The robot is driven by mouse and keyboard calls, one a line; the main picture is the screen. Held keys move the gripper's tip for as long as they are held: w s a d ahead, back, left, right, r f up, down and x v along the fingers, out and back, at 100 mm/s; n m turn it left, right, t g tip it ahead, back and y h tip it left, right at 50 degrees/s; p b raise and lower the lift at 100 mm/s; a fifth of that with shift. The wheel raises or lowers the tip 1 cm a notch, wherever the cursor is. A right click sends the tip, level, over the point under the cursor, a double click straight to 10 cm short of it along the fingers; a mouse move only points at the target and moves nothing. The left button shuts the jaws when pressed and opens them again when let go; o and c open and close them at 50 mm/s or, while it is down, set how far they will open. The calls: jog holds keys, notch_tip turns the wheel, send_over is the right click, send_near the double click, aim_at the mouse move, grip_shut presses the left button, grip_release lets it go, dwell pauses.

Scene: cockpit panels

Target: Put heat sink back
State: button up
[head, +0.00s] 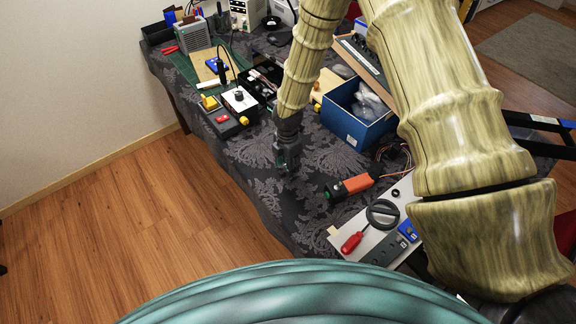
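My gripper (288,163) is dark and points down over the near part of the dark patterned tablecloth. It is small in the head view, and I cannot tell whether its fingers are open or shut or whether anything is between them. A grey box with fin-like ridges (193,35) stands upright at the far left of the table and may be the heat sink, but I cannot be sure. It is well away from my gripper. My arm hides part of the table's middle.
A green mat (237,50) lies at the back left. Wooden floor is clear at left.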

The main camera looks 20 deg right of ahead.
notch_tip(320, 180, up, 11)
jog(key=b, duration=0.3)
dwell(0.4)
dwell(0.4)
